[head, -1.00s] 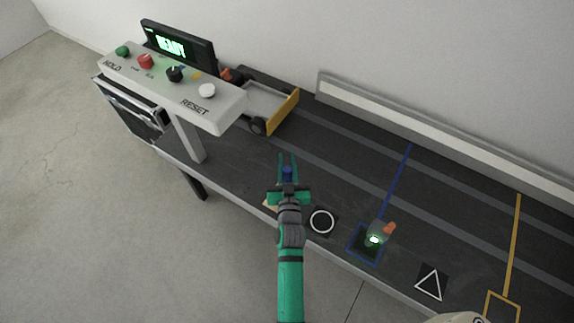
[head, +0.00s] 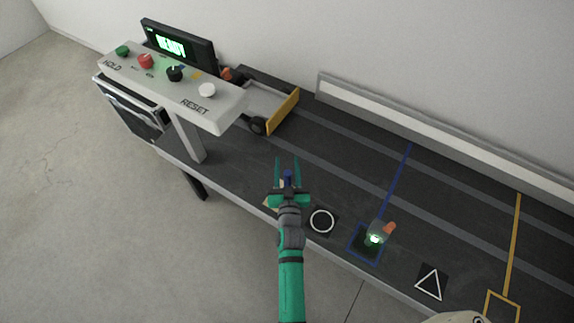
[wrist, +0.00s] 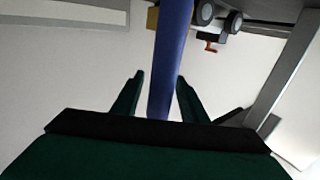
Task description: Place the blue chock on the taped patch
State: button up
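The blue chock (head: 287,177) shows small and dark blue between the fingers of my gripper (head: 288,168). In the wrist view the blue chock (wrist: 168,60) is a long bar running up from the palm. The fingers stand apart, with a clear gap on its left side; contact on the right cannot be told. My gripper is over the front edge of the dark bench. A blue-taped square patch (head: 352,245) lies to the right on the bench. I cannot tell whether the chock rests on anything.
A grey device with a green light and orange tip (head: 380,234) sits on the blue-taped square. A circle-marked patch (head: 322,221) and a triangle-marked patch (head: 431,283) flank it. A wheeled cart (head: 270,105) and a control panel (head: 190,92) stand at left.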

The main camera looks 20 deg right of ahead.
jog(key=shift+r, duration=0.1)
jog(key=s+a+n+y, duration=0.1)
jog(key=s+a, duration=0.6)
jog(key=s, duration=0.6)
jog(key=s+a+n+y, duration=0.15)
jog(key=s+a, duration=0.45)
jog(key=s, duration=0.7)
jog(key=s+a+r+g+y, duration=0.1)
jog(key=s+a+r, duration=0.1)
jog(key=s+r, duration=0.2)
jog(key=s+a+r+n+y, duration=0.1)
jog(key=s+a+r+y, duration=0.1)
jog(key=s, duration=0.5)
jog(key=shift+s+a+r+g, duration=0.35)
jog(key=shift+a+r+g, duration=0.05)
jog(key=shift+a+r, duration=0.45)
jog(key=shift+w, duration=0.1)
jog(key=shift+c, duration=0.4)
